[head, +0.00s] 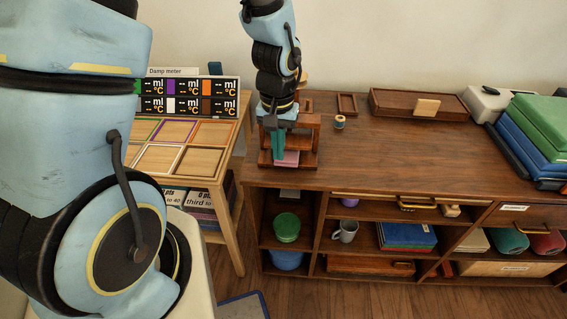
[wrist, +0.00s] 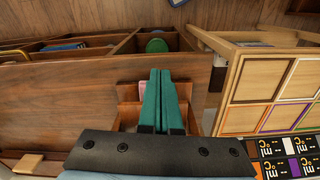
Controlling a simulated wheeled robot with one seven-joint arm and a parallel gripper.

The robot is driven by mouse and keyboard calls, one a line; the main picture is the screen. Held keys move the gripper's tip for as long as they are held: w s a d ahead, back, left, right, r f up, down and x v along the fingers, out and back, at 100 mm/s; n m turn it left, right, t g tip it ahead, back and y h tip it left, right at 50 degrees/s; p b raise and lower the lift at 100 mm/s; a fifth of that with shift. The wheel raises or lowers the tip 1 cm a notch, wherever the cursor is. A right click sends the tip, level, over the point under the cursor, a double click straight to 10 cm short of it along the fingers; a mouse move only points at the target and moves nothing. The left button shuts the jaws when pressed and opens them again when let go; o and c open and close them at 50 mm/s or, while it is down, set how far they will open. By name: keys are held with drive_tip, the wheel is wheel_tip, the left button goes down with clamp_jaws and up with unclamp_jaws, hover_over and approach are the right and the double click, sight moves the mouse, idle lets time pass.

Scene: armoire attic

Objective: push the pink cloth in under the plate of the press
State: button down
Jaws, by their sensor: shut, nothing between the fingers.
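The press (head: 308,128) is a small brown wooden frame at the left end of the cabinet top. The pink cloth (head: 287,158) lies low at the front of the press, partly hidden by my fingers. In the wrist view a sliver of the pink cloth (wrist: 142,88) shows to the left of my fingers. My gripper (head: 278,158) is shut and empty, its green fingers pointing down at the front of the press, just over or against the cloth. It also shows in the wrist view (wrist: 167,72). I cannot tell whether the fingertips touch the cloth.
A small table (head: 196,180) with coloured frames and a damp meter (head: 190,97) stands to the left. A spool (head: 340,122), a small tray (head: 347,104) and a wooden box (head: 420,105) are on the cabinet top (head: 400,150). Its middle is clear.

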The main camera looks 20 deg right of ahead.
sight(284, 160)
wheel_tip(284, 160, down, 10)
drive_tip(key=shift+a+r+p, duration=0.1)
drive_tip(key=shift+p, duration=0.75)
drive_tip(key=shift+w+d+r+p, duration=0.1)
drive_tip(key=shift+w+d+p, duration=0.3)
drive_tip(key=shift+w, duration=0.2)
drive_tip(key=shift+w+d+r+p, duration=0.1)
drive_tip(key=shift+w+d+p, duration=0.25)
drive_tip(key=shift+w, duration=0.25)
drive_tip(key=shift+w+d+f, duration=0.15)
drive_tip(key=shift+w+d, duration=0.25)
drive_tip(key=shift+w, duration=0.1)
drive_tip(key=shift+w, duration=0.1)
drive_tip(key=shift+w+d, duration=0.5)
drive_tip(key=shift+w, duration=0.25)
